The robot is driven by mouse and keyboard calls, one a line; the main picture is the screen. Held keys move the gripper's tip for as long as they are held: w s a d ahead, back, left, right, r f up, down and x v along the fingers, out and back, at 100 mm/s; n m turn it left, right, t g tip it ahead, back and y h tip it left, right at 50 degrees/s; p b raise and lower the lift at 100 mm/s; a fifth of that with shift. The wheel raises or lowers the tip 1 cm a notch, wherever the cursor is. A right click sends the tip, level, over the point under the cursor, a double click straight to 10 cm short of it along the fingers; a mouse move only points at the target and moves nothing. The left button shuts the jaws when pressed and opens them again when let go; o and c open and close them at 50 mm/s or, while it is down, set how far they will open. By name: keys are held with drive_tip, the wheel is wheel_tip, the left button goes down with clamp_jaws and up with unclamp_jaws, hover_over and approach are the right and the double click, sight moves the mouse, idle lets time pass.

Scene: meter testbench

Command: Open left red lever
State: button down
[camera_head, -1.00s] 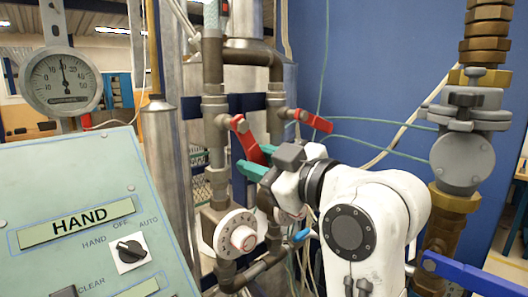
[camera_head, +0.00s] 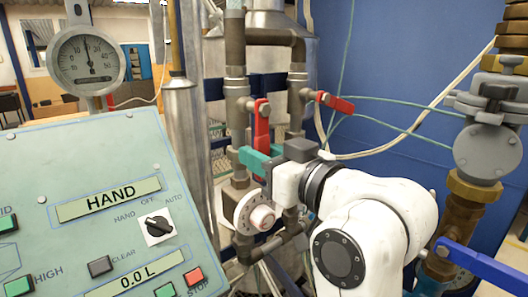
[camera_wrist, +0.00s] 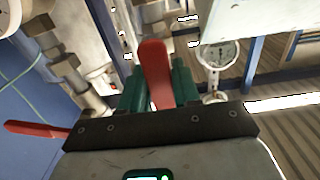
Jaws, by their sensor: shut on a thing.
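The left red lever (camera_head: 262,124) is on the left of two vertical pipes and stands close to upright in the head view. My gripper (camera_head: 258,161), with green fingers, is at the lever's lower end. In the wrist view, the red lever (camera_wrist: 155,72) lies between the green fingers of my gripper (camera_wrist: 157,88), which is shut on it. The lever's lowest end is hidden by the fingers in the head view. The right red lever (camera_head: 336,103) sticks out rightward from the other pipe. It also shows in the wrist view (camera_wrist: 34,129).
A round white dial (camera_head: 257,217) sits on the pipework below my gripper. A control panel (camera_head: 90,165) reading HAND fills the lower left. A pressure gauge (camera_head: 87,62) stands behind it. Brown valve fittings (camera_head: 474,190) and a blue handle (camera_head: 480,265) are at the right.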

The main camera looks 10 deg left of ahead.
drive_tip(key=shift+a+f, duration=0.1)
drive_tip(key=shift+f, duration=0.05)
drive_tip(key=c, duration=1.2)
unclamp_jaws()
drive_tip(key=o, duration=0.3)
drive_tip(key=shift+s, duration=0.1)
drive_tip(key=b+v, duration=0.2)
drive_tip(key=v, duration=0.8)
drive_tip(key=shift+s+d+b, duration=0.25)
drive_tip(key=shift+d+b, duration=0.1)
